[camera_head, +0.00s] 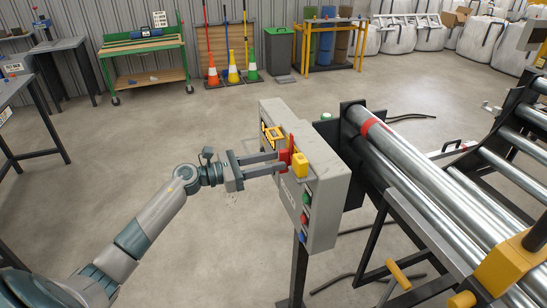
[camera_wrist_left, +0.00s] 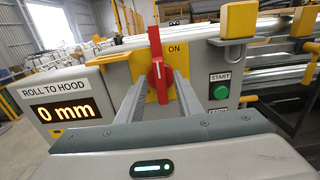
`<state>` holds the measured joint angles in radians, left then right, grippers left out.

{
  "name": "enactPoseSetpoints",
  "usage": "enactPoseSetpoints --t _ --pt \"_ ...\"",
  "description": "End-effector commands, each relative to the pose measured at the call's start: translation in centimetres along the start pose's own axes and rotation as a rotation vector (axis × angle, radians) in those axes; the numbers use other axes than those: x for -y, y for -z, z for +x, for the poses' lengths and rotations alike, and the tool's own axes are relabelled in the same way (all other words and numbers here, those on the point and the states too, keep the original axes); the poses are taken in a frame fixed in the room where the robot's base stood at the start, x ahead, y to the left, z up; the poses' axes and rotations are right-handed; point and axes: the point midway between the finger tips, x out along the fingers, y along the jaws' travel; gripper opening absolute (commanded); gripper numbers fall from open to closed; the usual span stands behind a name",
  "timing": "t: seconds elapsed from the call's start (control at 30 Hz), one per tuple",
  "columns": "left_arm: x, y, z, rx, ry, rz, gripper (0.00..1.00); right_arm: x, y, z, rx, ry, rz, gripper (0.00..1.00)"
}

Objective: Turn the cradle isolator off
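The cradle isolator is a red handle (camera_wrist_left: 156,50) on a yellow plate (camera_wrist_left: 177,88) marked ON, on the front of a grey control box (camera_head: 320,190). The handle stands nearly upright with its top by the ON mark. In the head view the red handle (camera_head: 284,160) is partly hidden by my fingers. My left gripper (camera_head: 277,162) reaches in from the left, level with the handle. In the left wrist view its two parted fingers (camera_wrist_left: 160,80) end on either side of the handle's lower part. I cannot tell whether they touch it. My right gripper is not in view.
A green START button (camera_wrist_left: 221,91) sits right of the isolator, and a display reading 0 mm (camera_wrist_left: 64,112) sits left. A yellow block (camera_head: 300,165) juts from the box close to my fingers. Metal rollers (camera_head: 430,185) lie behind the box. Floor left of it is clear.

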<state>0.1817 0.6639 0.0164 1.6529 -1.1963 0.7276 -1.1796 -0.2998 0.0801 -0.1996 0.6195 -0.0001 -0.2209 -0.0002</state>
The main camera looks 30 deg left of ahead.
Motion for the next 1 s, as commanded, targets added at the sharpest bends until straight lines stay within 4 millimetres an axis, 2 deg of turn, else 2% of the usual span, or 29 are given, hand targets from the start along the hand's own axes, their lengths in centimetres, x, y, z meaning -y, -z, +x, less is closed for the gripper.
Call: enactPoseSetpoints --t 0.4,0.43,0.53,0.57,1.0 --pt "0.01 0.03 0.66 0.000 0.000 0.000 0.33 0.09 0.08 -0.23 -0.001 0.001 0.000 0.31" --pt "0.01 0.03 0.65 0.000 0.000 0.000 0.28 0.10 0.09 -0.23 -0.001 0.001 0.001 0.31" --pt "0.01 0.03 0.64 0.000 0.000 0.000 0.04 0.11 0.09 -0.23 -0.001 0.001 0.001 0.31" --pt "0.01 0.03 0.64 0.000 0.000 0.000 0.00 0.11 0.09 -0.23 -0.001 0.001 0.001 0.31" --pt "-0.06 0.02 0.60 -0.001 0.000 -0.039 0.00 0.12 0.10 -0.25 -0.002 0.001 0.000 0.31"
